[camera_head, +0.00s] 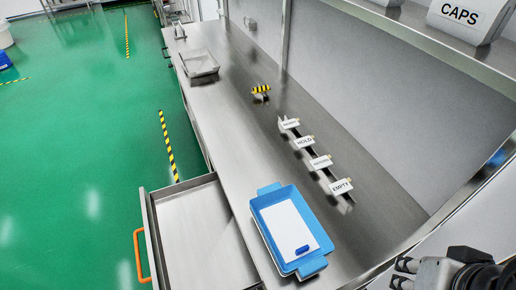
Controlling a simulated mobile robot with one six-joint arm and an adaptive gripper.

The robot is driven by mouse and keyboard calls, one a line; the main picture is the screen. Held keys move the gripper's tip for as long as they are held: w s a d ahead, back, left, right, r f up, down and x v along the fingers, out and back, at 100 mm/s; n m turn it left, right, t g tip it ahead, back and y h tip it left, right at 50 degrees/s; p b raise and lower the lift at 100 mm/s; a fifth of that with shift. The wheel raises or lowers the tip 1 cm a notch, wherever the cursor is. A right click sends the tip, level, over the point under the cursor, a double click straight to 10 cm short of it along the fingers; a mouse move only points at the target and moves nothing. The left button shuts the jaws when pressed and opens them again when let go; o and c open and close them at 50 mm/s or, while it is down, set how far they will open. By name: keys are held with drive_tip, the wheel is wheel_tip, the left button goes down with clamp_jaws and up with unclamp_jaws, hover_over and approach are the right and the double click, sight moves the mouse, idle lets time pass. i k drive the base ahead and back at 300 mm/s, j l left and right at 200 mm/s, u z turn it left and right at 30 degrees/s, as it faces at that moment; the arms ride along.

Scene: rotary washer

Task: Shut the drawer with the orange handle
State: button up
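The drawer (196,226) is pulled out from the left side of the steel bench at the lower left. It looks empty, with a bare metal bottom. Its orange handle (141,256) is on the outer left face, above the green floor. My gripper (404,272) is at the lower right corner, dark and partly cut off by the frame edge. It is well to the right of the drawer and handle, across the bench, and touches neither. Whether its fingers are open or shut does not show clearly.
A blue tray (262,213) with a white sheet and a blue item sits on the bench beside the drawer. Several labelled stands (320,162) line the bench's back. A metal tray (198,64) lies farther off. A shelf holds a CAPS box (470,16). The green floor (75,190) left is clear.

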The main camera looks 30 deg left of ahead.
sight(195, 240)
drive_tip(key=j+u, duration=0.1)
drive_tip(key=u, duration=0.95)
drive_tip(key=j, duration=1)
drive_tip(key=i+j+u, duration=0.1)
drive_tip(key=j, duration=0.95)
drive_tip(key=j+z, duration=0.1)
drive_tip(key=j, duration=0.3)
drive_tip(key=i+j, duration=0.15)
drive_tip(key=j, duration=0.3)
drive_tip(key=z, duration=0.05)
